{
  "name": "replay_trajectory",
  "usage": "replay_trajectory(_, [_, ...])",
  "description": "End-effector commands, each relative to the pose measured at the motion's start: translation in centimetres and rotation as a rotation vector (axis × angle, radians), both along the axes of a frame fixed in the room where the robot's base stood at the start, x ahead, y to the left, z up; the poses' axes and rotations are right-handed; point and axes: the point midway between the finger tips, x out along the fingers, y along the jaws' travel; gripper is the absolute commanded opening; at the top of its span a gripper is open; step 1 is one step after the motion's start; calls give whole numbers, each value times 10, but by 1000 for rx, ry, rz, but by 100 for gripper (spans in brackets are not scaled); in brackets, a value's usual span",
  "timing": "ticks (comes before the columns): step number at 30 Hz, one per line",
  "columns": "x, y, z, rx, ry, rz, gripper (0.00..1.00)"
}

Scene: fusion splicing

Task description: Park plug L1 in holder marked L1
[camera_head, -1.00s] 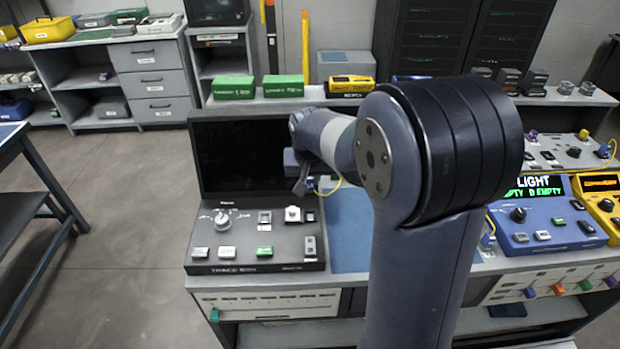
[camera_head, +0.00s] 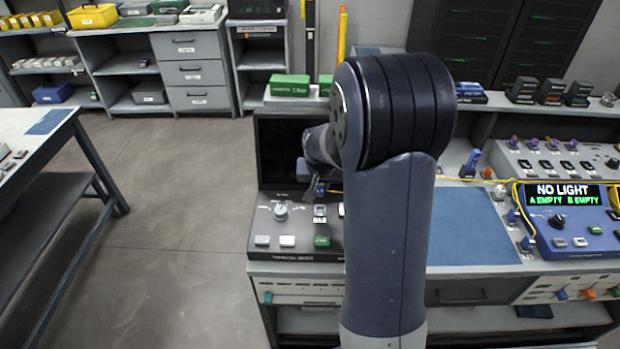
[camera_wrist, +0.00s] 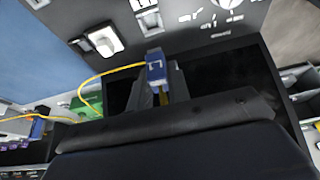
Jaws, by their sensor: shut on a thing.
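A blue plug (camera_wrist: 155,68) with a white marking starting with L shows in the wrist view; the rest of the marking is unclear. A yellow cable (camera_wrist: 108,74) runs from it to the left. My gripper (camera_wrist: 158,92) is shut on this plug, over the black console. In the head view my gripper (camera_head: 314,183) is small and partly hidden behind my arm, in front of the console's dark screen. No holder marked L1 can be read in either view.
The black console (camera_head: 290,243) with a knob and buttons stands on the bench. A blue mat (camera_head: 475,225) lies right of my arm. A blue meter (camera_head: 575,225) reads NO LIGHT, A EMPTY, B EMPTY. Yellow cable lies near it. Open floor (camera_head: 170,220) lies left of the bench.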

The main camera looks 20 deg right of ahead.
Motion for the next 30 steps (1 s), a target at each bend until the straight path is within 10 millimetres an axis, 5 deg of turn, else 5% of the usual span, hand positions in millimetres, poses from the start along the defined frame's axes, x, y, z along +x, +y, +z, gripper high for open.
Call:
replay_trajectory(21, [0,1,-59,0,2,2,0])
replay_trajectory(30, [0,1,-62,1,1,1,0])
